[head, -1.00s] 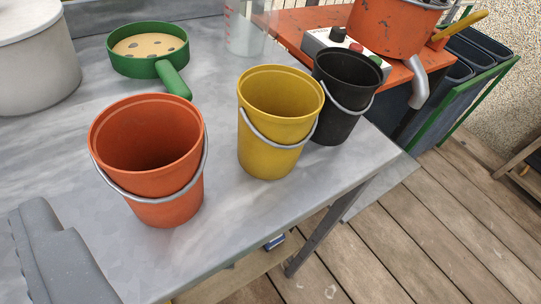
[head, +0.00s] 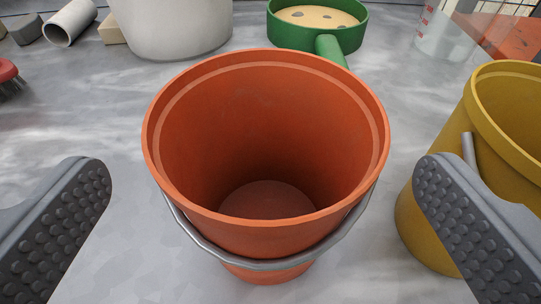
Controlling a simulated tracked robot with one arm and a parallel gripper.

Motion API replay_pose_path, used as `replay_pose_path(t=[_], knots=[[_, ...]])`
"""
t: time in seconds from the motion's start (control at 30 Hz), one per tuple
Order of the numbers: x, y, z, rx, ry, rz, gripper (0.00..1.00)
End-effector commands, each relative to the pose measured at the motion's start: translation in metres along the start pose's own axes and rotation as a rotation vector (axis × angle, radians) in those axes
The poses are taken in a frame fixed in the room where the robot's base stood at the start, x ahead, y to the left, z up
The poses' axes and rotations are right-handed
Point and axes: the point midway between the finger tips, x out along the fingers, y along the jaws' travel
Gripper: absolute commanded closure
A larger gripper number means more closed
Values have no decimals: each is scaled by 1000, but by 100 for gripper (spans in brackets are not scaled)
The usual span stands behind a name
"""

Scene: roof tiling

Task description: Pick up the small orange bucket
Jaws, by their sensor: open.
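The small orange bucket (head: 266,238) stands upright and empty on the grey metal table, in the middle of the head view. Its grey wire handle hangs down across its front. My gripper (head: 262,215) is open, with one studded grey finger to the left of the bucket and one to the right. Neither finger touches the orange bucket, and bare tabletop shows between each finger and its wall. The right finger overlaps part of the yellow bucket in the picture.
The yellow bucket (head: 425,215) stands close on the right. A red brush (head: 8,72) and a grey pipe piece (head: 70,22) lie at left.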

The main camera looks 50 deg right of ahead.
Motion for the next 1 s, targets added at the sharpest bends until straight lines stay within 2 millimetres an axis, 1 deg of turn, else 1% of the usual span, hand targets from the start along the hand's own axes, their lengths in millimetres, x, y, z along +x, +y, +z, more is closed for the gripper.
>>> replay_pose_path(t=[0.17,0.23,0.4,0.53,0.63,0.8,0.83,0.87,0.9,1.0], knots=[[6,0,0,-1,0,0,0],[12,1,1,0,0,0,0],[36,3,1,1,2,0,0],[50,2,1,0,1,-1,0],[54,1,0,0,1,-3,0],[54,1,0,-1,1,-4,0],[54,1,0,0,1,-4,6],[54,1,0,0,1,-4,14],[54,1,0,0,0,-4,25],[53,1,0,-1,0,-4,51]])
